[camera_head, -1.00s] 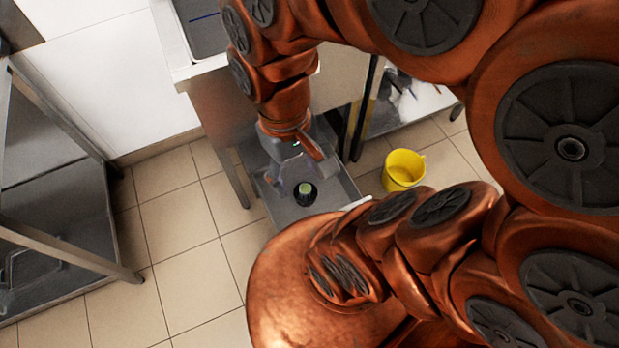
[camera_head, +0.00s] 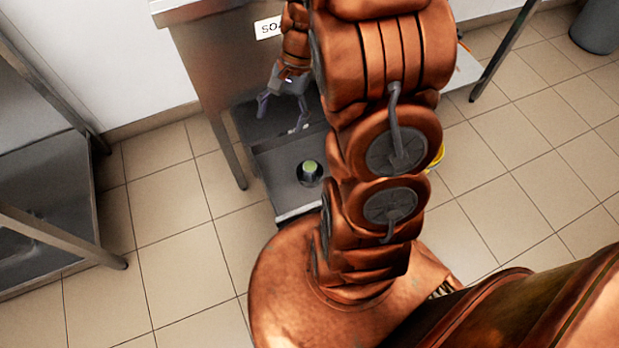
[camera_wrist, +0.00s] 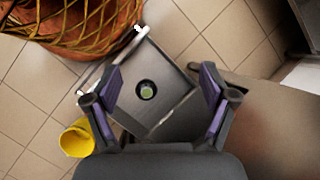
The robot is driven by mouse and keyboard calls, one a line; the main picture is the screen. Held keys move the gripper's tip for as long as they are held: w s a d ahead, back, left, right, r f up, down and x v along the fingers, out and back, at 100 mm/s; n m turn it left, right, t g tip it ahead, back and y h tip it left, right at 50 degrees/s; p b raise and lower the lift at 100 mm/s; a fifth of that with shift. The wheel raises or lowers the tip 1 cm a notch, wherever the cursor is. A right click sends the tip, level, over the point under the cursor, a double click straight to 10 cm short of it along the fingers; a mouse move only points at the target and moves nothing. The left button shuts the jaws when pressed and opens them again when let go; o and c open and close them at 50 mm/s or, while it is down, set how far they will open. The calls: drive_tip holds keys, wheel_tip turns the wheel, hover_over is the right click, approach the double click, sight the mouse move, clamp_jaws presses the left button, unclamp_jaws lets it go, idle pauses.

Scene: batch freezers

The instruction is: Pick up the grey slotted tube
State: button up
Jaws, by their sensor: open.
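A small dark round item with a green top (camera_head: 310,172) stands in a grey open tray or drawer (camera_head: 283,205) low down by the metal cabinet. In the wrist view it shows as a dark ring with a pale green middle (camera_wrist: 147,90). I cannot make out slots or confirm that it is the grey slotted tube. My gripper (camera_head: 283,113) is open and empty, above and behind the item in the head view. In the wrist view the item lies between the spread fingers (camera_wrist: 160,85), apart from them.
A metal cabinet (camera_head: 215,70) with a partly hidden sign (camera_head: 268,27) stands behind the tray. A yellow bucket (camera_wrist: 77,140) stands on the floor nearby, mostly hidden by my arm in the head view. A metal rack (camera_head: 45,150) stands left. Tiled floor (camera_head: 175,230) between is clear.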

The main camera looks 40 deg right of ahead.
drive_tip(key=w+d+f+m+t+y+b, duration=0.1)
drive_tip(key=w+d+f+m+b, duration=0.15)
drive_tip(key=f, duration=0.45)
drive_tip(key=w+d+f+m+b, duration=0.1)
drive_tip(key=d+f+m+b, duration=0.1)
drive_tip(key=d+f+b, duration=0.35)
drive_tip(key=w+d+f+m+t+y+b, duration=0.1)
drive_tip(key=w+d+f+m, duration=0.1)
drive_tip(key=f, duration=0.7)
drive_tip(key=m+t+b, duration=0.4)
drive_tip(key=m+b, duration=0.2)
drive_tip(key=b, duration=0.4)
approach(313, 166)
drive_tip(key=shift+y, duration=0.3)
drive_tip(key=x, duration=0.4)
drive_tip(key=shift+w+a+r, duration=0.1)
drive_tip(key=shift+a+r, duration=0.05)
drive_tip(key=shift+r, duration=0.05)
drive_tip(key=shift+x, duration=1.4)
drive_tip(key=f+b, duration=0.1)
drive_tip(key=w+a+f, duration=0.1)
drive_tip(key=f+b, duration=0.1)
drive_tip(key=shift+w+a+f+b, duration=0.2)
drive_tip(key=shift+a+f+b, duration=0.1)
drive_tip(key=shift+f+b, duration=0.05)
drive_tip(key=shift+w+a+f, duration=0.2)
drive_tip(key=shift+a+f, duration=0.1)
drive_tip(key=shift+a, duration=0.05)
drive_tip(key=c, duration=1.4)
drive_tip(key=shift+c, duration=0.2)
